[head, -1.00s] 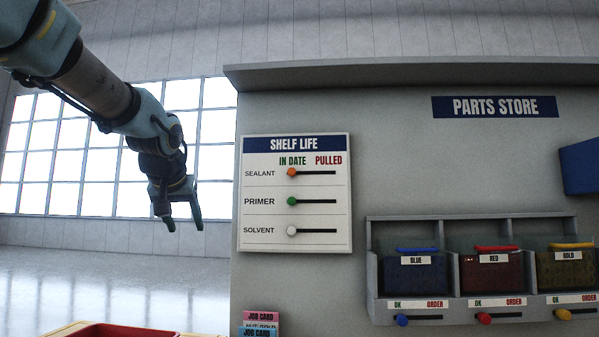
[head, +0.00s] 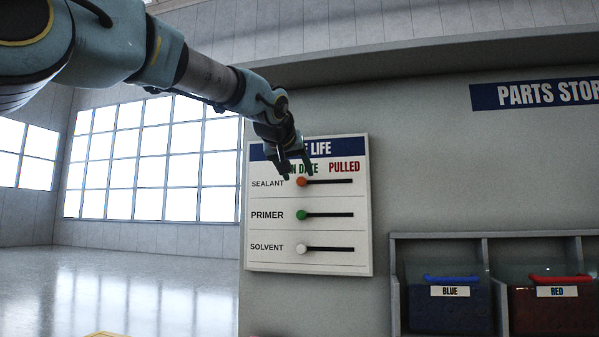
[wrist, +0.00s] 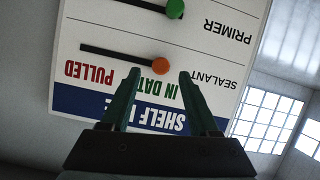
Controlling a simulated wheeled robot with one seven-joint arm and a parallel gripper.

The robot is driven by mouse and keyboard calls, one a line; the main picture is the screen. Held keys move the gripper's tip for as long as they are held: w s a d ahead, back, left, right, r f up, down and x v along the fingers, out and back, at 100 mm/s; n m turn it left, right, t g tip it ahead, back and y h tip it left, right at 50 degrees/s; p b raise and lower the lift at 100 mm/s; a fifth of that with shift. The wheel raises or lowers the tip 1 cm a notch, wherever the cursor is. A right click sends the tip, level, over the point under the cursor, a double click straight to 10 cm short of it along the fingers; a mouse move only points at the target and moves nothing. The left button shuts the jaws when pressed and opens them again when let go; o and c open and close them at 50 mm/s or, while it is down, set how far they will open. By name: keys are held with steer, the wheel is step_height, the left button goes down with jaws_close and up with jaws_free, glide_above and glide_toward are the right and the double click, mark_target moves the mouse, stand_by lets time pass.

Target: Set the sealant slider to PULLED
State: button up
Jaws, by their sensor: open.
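The shelf life board (head: 308,262) hangs on the grey wall, with sealant, primer and solvent rows. The orange sealant knob (head: 301,182) sits at the left end of its slot, under IN DATE; PULLED is at the right end. My gripper (head: 299,175) is open and empty in front of the board's upper part, covering some of the heading. In the wrist view, upside down, the orange knob (wrist: 161,66) shows just beyond and between the two fingertips (wrist: 160,73). I cannot tell whether a finger touches it.
The green primer knob (head: 301,215) and white solvent knob (head: 301,249) are also at their left ends. A rack with a blue bin (head: 449,309) and a red bin (head: 555,312) stands at lower right. Open floor lies at left.

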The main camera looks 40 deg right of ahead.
mark_target(302, 182)
steer(key=shift+p+x, duration=0.3)
steer(key=shift+x, duration=1.15)
steer(key=shift+c, duration=0.2)
jaws_close()
